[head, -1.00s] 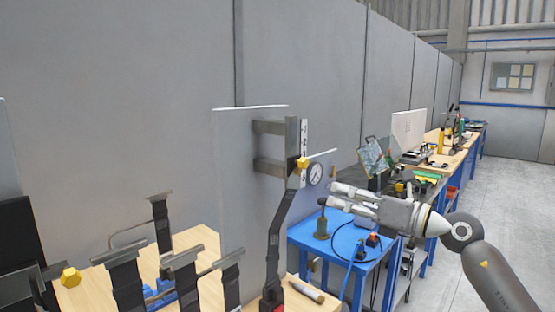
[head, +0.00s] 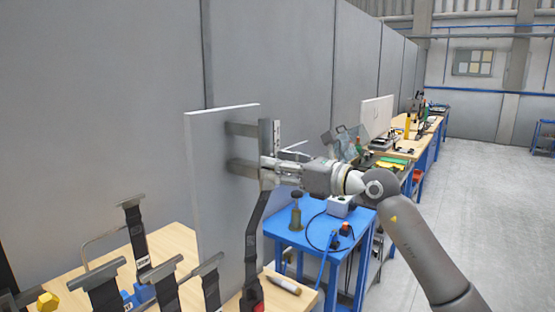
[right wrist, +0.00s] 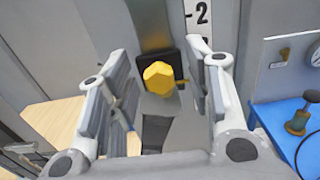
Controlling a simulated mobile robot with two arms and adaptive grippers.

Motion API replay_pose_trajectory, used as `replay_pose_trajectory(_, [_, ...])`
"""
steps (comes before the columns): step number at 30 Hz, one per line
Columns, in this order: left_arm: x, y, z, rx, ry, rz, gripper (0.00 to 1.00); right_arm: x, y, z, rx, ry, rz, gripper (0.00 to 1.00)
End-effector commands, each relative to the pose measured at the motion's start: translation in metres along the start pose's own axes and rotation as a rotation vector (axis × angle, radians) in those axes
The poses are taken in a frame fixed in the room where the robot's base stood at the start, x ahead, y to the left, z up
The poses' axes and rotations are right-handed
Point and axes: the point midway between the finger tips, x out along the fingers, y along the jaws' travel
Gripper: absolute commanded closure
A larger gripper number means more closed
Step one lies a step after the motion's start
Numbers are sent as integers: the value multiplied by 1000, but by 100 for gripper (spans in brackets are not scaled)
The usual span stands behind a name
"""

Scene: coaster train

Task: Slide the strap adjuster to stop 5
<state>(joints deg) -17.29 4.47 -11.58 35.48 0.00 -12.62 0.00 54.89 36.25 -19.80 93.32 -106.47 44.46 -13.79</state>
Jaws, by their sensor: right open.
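The strap adjuster is a yellow knob (right wrist: 158,77) on a dark slider. It sits on a vertical metal rail (head: 266,134), which also shows in the wrist view (right wrist: 152,25). A white number scale (right wrist: 198,22) runs beside the rail, with a "2" readable above the knob. The dark strap (head: 254,235) hangs down from the rail. My right gripper (head: 268,168) is open at the rail. In the wrist view its fingers (right wrist: 160,85) stand on either side of the knob, with gaps. In the head view the gripper hides the knob. My left gripper is not in view.
A grey upright panel (head: 215,200) carries the rail on brackets. Several dark strap stands (head: 165,285) are at lower left on a wooden bench. A blue table (head: 320,230) with a green-brown bottle-like tool (head: 296,212) stands right of the rail. Open floor is at far right.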

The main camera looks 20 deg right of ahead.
Motion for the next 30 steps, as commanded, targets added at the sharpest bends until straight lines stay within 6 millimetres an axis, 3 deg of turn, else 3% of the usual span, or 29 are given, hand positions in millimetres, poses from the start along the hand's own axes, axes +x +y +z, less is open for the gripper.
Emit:
replay_pose_trajectory(11, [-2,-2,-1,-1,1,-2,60,6,0,0,0,0,0,55])
replay_pose_trajectory(21, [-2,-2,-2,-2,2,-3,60,6,0,0,0,0,0,99])
replay_pose_trajectory(26, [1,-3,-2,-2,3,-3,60,6,0,-4,0,0,0,100])
replay_pose_trajectory(30, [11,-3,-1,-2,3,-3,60,6,0,-18,-1,2,0,100])
